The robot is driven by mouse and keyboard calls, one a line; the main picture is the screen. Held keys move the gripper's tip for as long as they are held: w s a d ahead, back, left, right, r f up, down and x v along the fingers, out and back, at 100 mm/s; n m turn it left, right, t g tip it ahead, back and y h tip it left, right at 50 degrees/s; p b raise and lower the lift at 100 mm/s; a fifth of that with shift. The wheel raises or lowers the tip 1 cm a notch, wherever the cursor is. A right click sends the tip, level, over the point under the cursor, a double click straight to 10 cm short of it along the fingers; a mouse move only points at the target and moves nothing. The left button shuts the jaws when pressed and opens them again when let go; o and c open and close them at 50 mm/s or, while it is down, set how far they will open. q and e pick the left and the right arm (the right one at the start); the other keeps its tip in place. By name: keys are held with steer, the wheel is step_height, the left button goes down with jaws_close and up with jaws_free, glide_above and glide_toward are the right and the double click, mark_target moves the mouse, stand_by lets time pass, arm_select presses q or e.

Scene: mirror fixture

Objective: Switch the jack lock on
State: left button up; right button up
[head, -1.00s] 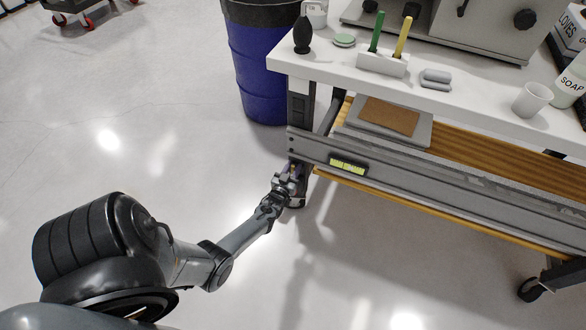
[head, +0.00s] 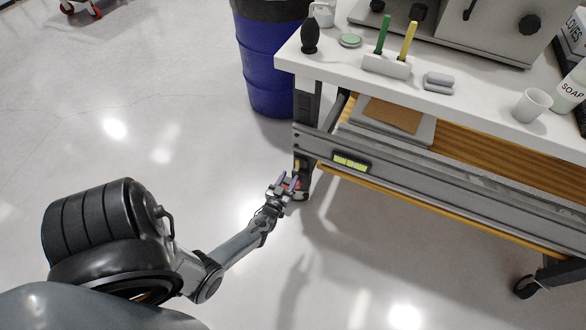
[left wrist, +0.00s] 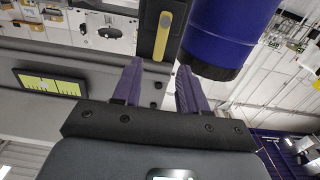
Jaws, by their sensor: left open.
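The bench leg is dark and carries a yellow strip, which may be the jack lock (head: 297,165); I cannot tell its on or off state. In the left wrist view the yellow strip (left wrist: 162,37) sits upright on the dark leg, just beyond and between the fingertips. My left gripper (head: 289,182) is low by the leg's lower part, with its purple fingers spread. In the left wrist view the left gripper (left wrist: 160,66) is open and nothing shows between its fingers. I cannot tell whether a finger touches the leg. My right gripper is out of view.
A grey bench rail with a yellow-green level display (head: 350,162) runs right of the leg. A blue barrel (head: 270,75) stands behind and left. The white tabletop (head: 455,108) holds several small items above. The floor (head: 140,130) to the left is clear.

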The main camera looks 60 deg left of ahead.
arm_select(q)
steer(key=shift+v, duration=1.15)
steer(key=shift+a+p, duration=0.1)
steer(key=shift+p, duration=0.2)
